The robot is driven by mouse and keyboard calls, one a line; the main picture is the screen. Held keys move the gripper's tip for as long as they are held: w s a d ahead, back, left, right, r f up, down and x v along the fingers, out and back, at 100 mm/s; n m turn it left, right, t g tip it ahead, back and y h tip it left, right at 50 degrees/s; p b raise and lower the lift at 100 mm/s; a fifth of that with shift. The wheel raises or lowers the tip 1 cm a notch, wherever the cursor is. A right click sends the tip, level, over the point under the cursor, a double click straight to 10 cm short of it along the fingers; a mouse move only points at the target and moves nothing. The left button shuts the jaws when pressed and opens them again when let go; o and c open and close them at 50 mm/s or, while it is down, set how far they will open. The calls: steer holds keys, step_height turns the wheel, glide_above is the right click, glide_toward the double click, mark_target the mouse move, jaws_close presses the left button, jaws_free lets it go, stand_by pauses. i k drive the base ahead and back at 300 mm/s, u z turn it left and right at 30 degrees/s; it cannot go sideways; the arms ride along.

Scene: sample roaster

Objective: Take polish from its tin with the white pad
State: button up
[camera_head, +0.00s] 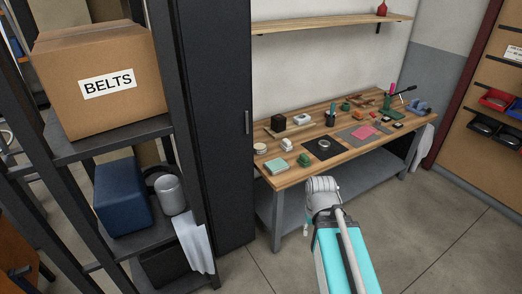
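A wooden workbench (296,172) stands in the middle of the head view with many small items on it. A small round pale tin-like item (260,148) sits at its left end. A dark square mat (313,153) near the front edge has a small round item (324,144) on it. A white item (287,144) stands left of the mat, and a white block (302,119) lies farther back. I cannot tell which of these are the polish tin and white pad. My arm (329,250) reaches up in front of the bench. My gripper cannot be made out.
A dark cabinet (217,120) and a shelf rack with a BELTS box (90,75) stand to the left. A green block (276,166), a pink cloth (364,132) and several small tools also lie on the bench. Open floor (440,235) is at right.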

mark_target(286, 145)
steer(key=k, duration=0.65)
steer(key=z, duration=0.2)
steer(key=i, duration=0.4)
steer(key=z, duration=0.55)
steer(key=i, duration=1.35)
steer(key=u, duration=0.6)
steer(key=i, duration=0.65)
steer(key=u, duration=0.55)
